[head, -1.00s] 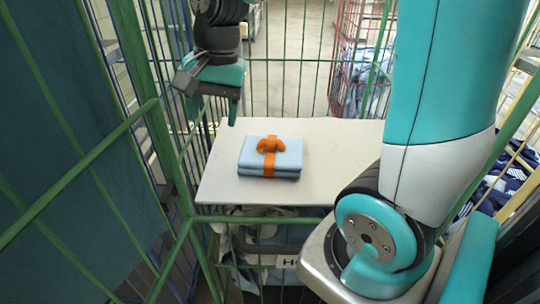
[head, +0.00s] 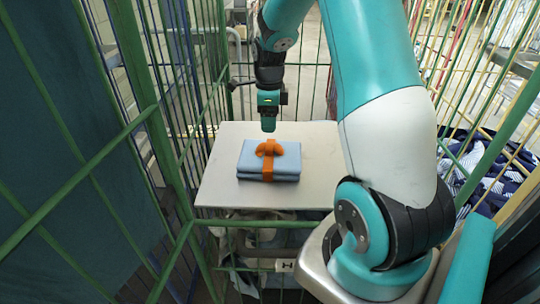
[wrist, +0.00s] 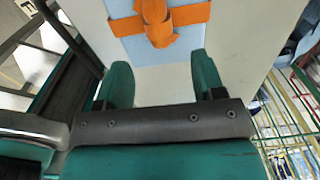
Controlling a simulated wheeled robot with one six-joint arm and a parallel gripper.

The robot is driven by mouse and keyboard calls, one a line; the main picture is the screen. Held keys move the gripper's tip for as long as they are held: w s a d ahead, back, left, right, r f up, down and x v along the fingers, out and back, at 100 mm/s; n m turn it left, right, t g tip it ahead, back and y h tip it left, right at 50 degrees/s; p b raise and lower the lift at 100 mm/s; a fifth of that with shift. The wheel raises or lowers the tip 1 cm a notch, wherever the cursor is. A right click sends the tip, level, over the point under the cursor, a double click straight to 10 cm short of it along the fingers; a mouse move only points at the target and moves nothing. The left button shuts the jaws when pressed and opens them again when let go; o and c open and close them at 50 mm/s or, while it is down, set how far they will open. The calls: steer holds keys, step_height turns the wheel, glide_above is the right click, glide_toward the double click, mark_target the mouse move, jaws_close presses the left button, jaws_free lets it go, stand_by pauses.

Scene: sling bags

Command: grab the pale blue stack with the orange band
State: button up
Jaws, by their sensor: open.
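The pale blue stack (head: 250,161) lies flat on a light board, with an orange band (head: 268,179) around it and an orange knot on top. My gripper (head: 268,124) is above the far side of the stack, apart from it. In the wrist view, the stack (wrist: 122,22) and its orange band (wrist: 180,14) show at the top edge, beyond the fingers, partly cut off. My gripper's two teal fingers (wrist: 160,80) stand apart with nothing between them but the board's surface behind.
The board (head: 222,190) is otherwise bare around the stack. Green cage bars (head: 150,70) rise close on the left and behind. More bars and dark blue patterned cloth (head: 500,165) are at the right. Cloth items lie below the board's front edge.

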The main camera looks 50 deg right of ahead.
mark_target(269, 143)
step_height(269, 143, down, 4)
steer(key=shift+r+p, duration=0.15)
steer(key=shift+p, duration=0.15)
steer(key=shift+s+a+f+p, duration=0.1)
steer(key=shift+f+p, duration=1)
steer(key=shift+f, duration=1.65)
steer(key=shift+c, duration=0.3)
jaws_close()
